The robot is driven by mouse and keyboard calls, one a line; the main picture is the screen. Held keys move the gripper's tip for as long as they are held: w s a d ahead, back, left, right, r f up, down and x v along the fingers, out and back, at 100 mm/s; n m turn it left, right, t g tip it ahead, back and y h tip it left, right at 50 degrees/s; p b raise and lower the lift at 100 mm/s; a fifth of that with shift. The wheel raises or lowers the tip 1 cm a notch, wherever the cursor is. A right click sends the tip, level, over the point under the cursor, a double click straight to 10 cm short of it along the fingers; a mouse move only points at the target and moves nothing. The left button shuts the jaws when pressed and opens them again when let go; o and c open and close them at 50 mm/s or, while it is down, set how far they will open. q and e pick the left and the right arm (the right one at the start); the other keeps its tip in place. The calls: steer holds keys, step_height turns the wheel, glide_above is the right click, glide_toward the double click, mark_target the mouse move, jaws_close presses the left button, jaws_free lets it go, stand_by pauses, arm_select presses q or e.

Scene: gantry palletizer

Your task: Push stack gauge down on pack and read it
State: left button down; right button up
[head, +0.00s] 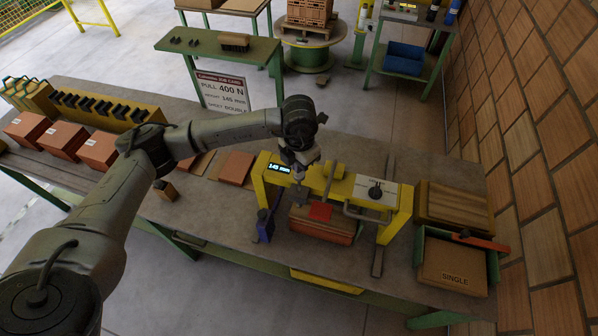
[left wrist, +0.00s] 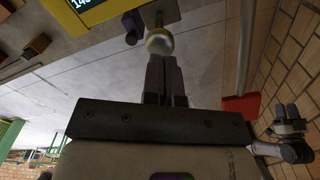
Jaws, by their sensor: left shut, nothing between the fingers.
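The yellow stack gauge (head: 395,222) stands as a frame over the pack (head: 322,229), a low reddish-brown stack on the bench. Its lit display (head: 279,168) appears to read 145 mm; the wrist view cuts the display (left wrist: 84,3) off. A red piece (head: 320,211) shows above the pack. My left gripper (head: 299,174) is shut and empty, pointing down at the gauge's left part. In the wrist view, its closed fingers (left wrist: 164,72) are at a pale round knob (left wrist: 159,41); contact is unclear. My right gripper (left wrist: 286,112) shows small there, its opening unclear.
Reddish blocks (head: 64,138) and a yellow rack (head: 105,108) stand at the bench's left. A green tray marked SINGLE (head: 494,267) and brown boards (head: 454,206) are at right, near the brick wall (head: 540,140). A job card (head: 223,92) says 400 N, 145 mm, DOUBLE.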

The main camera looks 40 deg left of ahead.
arm_select(q)
steer(key=shift+r+p, duration=1.35)
steer(key=shift+r, duration=1.15)
